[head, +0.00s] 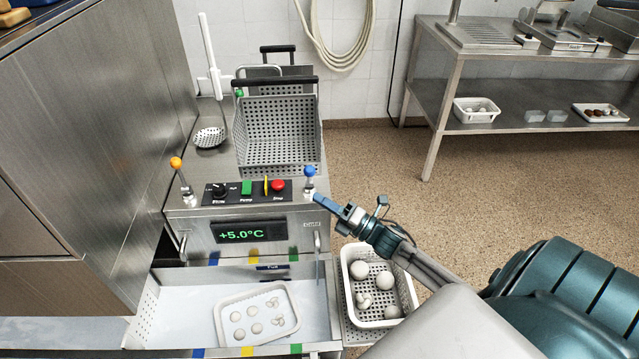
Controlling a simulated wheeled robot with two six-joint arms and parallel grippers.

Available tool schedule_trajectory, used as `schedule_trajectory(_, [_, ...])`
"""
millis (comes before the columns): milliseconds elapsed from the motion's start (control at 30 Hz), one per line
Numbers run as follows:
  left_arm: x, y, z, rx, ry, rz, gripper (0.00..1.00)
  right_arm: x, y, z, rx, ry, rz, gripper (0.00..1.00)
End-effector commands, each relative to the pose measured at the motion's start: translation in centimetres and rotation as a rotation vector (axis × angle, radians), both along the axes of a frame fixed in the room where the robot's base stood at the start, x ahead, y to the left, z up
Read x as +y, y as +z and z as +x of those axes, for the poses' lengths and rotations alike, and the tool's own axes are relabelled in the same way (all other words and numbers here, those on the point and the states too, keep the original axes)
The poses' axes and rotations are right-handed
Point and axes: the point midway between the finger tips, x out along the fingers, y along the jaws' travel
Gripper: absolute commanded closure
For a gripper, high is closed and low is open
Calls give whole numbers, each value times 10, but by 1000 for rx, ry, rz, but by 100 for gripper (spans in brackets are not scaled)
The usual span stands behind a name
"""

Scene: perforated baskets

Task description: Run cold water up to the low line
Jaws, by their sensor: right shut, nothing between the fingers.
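The unit has a blue-knobbed lever (309,178) at its right and an orange-knobbed lever (178,170) at its left. My right gripper (318,199) is shut and empty, its tips at or very near the base of the blue-knobbed lever; I cannot tell if they touch. The basin (180,305) below has blue, yellow and green marks along its rims. A spout (318,240) sits at the right, with a thin pale vertical streak under it. A white perforated tray (224,325) with several round pieces lies in the basin. The display (248,233) reads +5.0°C. My left gripper is out of view.
A perforated metal basket (278,135) stands behind the control panel (245,190), with a skimmer (209,137) to its left. A white basket (355,265) of round pieces sits right of the basin. A steel cabinet fills the left. Floor is free at right.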

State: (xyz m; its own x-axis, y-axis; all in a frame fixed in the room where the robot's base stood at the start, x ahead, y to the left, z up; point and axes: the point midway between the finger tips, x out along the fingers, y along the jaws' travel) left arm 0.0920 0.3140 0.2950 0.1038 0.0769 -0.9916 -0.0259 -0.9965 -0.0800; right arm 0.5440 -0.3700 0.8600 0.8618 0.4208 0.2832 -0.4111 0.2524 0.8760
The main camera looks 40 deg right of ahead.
Motion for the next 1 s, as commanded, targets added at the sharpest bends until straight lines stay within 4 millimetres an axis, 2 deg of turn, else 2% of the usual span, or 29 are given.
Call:
schedule_trajectory(33, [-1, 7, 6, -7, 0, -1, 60, -2, 9, 9, -2, -2, -1, 100])
schedule_trajectory(133, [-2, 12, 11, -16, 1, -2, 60, -7, 15, 20, -2, 0, -1, 100])
schedule_trajectory(300, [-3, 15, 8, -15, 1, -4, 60, -12, 19, 31, 0, 0, -1, 100])
schedule_trajectory(567, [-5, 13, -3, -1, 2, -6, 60, -13, 19, 33, 0, 0, 1, 100])
schedule_trajectory(1000, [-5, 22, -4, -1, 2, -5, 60, -14, 24, 35, 44, 0, 26, 100])
